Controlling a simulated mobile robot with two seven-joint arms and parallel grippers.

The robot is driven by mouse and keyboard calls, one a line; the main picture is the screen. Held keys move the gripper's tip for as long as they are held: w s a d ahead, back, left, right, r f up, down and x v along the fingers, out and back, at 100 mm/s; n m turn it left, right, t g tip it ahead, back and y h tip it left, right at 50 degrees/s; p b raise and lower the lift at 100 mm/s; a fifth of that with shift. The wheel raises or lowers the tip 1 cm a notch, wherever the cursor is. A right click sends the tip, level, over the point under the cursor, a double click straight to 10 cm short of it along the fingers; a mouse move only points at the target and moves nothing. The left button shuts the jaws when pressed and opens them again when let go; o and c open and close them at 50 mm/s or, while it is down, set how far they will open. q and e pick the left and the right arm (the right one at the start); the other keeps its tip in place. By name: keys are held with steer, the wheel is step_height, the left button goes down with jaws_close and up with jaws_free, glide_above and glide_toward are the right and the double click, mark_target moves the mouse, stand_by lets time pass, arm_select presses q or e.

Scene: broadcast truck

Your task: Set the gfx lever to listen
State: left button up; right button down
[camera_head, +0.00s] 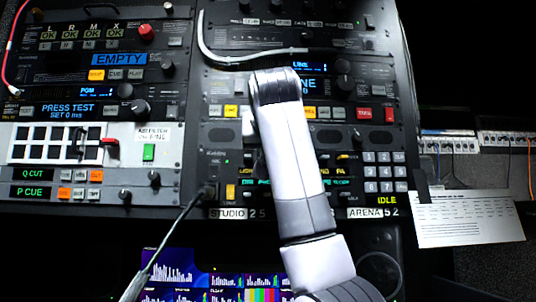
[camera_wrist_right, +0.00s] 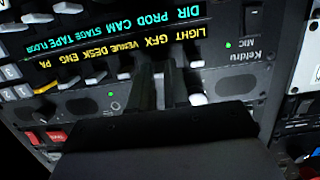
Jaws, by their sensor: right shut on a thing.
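The Keldru intercom panel (camera_wrist_right: 240,75) fills the right wrist view upside down, with a yellow row of labels that includes the GFX label (camera_wrist_right: 156,44). My right gripper (camera_wrist_right: 163,72) is at the lever row beside that label, its two dark fingers close together. It is shut on the gfx lever, which the fingers mostly hide, so its setting cannot be read. In the head view my right arm covers this part of the panel and hides the gripper. My left gripper is not in view.
Other small levers (camera_wrist_right: 96,77) stand close along the same row. A keypad (camera_head: 385,172) is right of the lever row in the head view. A dark cable (camera_head: 170,240) hangs from the panel at lower left. A white paper sheet (camera_head: 465,218) is at the right.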

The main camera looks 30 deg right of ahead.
steer(key=shift+w+d+r+g+y, duration=0.1)
steer(key=shift+w+r+g+y, duration=0.05)
steer(key=shift+r+g+y, duration=0.8)
stand_by(0.8)
steer(key=c, duration=1.1)
jaws_free()
steer(key=shift+f, duration=0.25)
steer(key=v, duration=0.7)
